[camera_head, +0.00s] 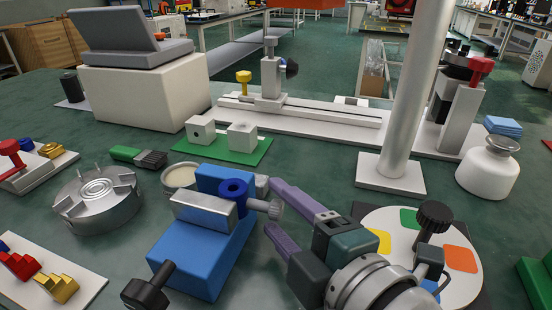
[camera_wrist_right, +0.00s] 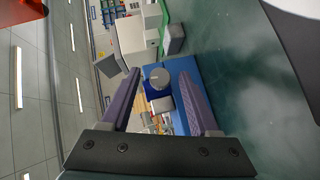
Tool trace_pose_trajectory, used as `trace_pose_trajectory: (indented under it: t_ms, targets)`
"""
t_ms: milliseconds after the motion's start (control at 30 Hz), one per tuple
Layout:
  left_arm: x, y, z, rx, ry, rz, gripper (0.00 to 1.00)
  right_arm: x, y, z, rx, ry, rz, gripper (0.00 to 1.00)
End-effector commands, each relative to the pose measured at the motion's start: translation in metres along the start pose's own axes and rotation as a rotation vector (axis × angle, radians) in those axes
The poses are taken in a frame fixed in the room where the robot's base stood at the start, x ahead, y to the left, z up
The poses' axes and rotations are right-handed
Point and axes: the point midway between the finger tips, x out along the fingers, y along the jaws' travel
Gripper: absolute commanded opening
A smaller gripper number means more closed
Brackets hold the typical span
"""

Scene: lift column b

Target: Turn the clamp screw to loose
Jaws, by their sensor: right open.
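A blue vise-like fixture (camera_head: 205,253) with a grey metal block (camera_head: 205,212) stands on the bench at the centre front. An upright blue ring (camera_head: 233,192) sits at it, and a light grey screw with a winged head (camera_head: 270,208), which looks like the clamp screw, sticks out of it to the right. My right gripper (camera_head: 267,207) is open, its two purple fingers on either side of the screw head. In the right wrist view the round grey screw head (camera_wrist_right: 157,77) lies between the open fingers (camera_wrist_right: 160,74). Contact cannot be told. My left gripper is not in view.
A black knob (camera_head: 146,293) is at the fixture's front. A disc with coloured patches (camera_head: 390,222) and black knob (camera_head: 433,215) lies right, near my arm. A silver chuck (camera_head: 98,200), a green mat (camera_head: 246,155) with white blocks, and a white post (camera_head: 418,90) stand around.

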Motion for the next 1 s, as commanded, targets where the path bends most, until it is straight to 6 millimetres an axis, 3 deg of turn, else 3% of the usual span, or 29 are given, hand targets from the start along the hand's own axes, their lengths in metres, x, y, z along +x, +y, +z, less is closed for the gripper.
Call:
trace_pose_trajectory:
  t_ms: [133,433,1000]
  targets:
    - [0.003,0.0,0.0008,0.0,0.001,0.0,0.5,0.0125,-0.0005,0.0001,0.0,0.0,0.0,0.62]
    - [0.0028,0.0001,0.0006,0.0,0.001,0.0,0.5,0.0142,0.0,0.0,0.001,-0.001,0.0,0.61]
    - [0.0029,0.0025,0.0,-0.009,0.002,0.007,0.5,0.0139,-0.0001,0.0002,0.001,-0.001,0.0,0.0]
